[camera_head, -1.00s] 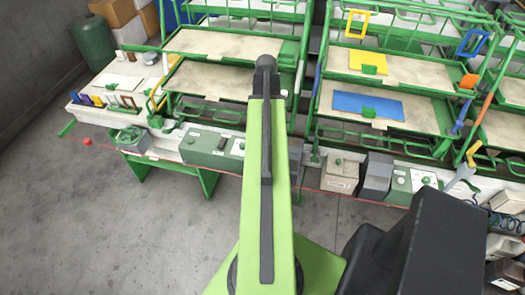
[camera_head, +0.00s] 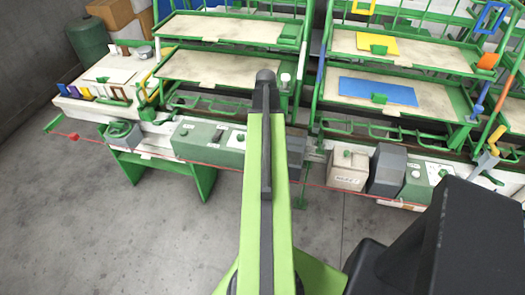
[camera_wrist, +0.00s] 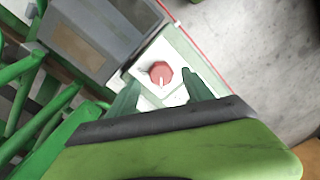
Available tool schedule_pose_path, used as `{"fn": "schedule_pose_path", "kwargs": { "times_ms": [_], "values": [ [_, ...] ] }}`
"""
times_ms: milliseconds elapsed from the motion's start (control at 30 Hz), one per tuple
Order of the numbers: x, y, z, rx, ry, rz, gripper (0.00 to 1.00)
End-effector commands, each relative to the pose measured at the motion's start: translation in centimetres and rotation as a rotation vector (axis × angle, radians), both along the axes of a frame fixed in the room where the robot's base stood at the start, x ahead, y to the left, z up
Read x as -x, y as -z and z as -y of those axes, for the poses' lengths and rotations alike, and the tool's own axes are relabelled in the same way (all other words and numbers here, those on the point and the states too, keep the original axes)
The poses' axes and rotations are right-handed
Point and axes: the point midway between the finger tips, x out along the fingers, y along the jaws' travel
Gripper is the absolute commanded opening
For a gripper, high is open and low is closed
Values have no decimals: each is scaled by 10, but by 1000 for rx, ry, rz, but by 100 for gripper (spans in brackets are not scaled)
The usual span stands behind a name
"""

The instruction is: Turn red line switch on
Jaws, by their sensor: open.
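A red round knob (camera_wrist: 161,74) with white pointer-like marks sits on a white plate (camera_wrist: 144,87) in the wrist view. My gripper (camera_wrist: 160,84) is open, with one dark green finger on each side of the knob in the picture. I cannot tell whether the fingers touch it or how far above it they are. A thin red line (camera_head: 330,186) runs along the front of the bench in the head view, with a small red piece (camera_head: 73,136) at its left end. My arm hides the gripper in the head view.
A grey box (camera_wrist: 100,30) stands close beside the knob's plate. Green rails (camera_wrist: 20,95) are at the left of the wrist view. Racks with a blue sheet (camera_head: 377,92) stand behind the bench. The grey floor (camera_head: 90,220) in front is clear.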

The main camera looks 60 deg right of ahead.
Motion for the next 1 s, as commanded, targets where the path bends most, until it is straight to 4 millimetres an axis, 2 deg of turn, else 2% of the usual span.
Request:
{"fn": "schedule_pose_path", "kwargs": {
  "times_ms": [33, 133, 467, 900, 933, 967, 1000],
  "values": [
    [0, 20, 0, 0, 0, 0, 59],
    [0, 31, 0, 0, 0, 0, 59],
    [0, 32, 0, 0, -1, 0, 59],
    [-1, 32, 0, 1, -1, 0, 3],
    [-1, 32, 0, 1, -1, 0, 0],
    [7, 32, -42, 1, -7, 0, 0],
    [0, 32, -20, -1, -3, 1, 9]
  ]
}}
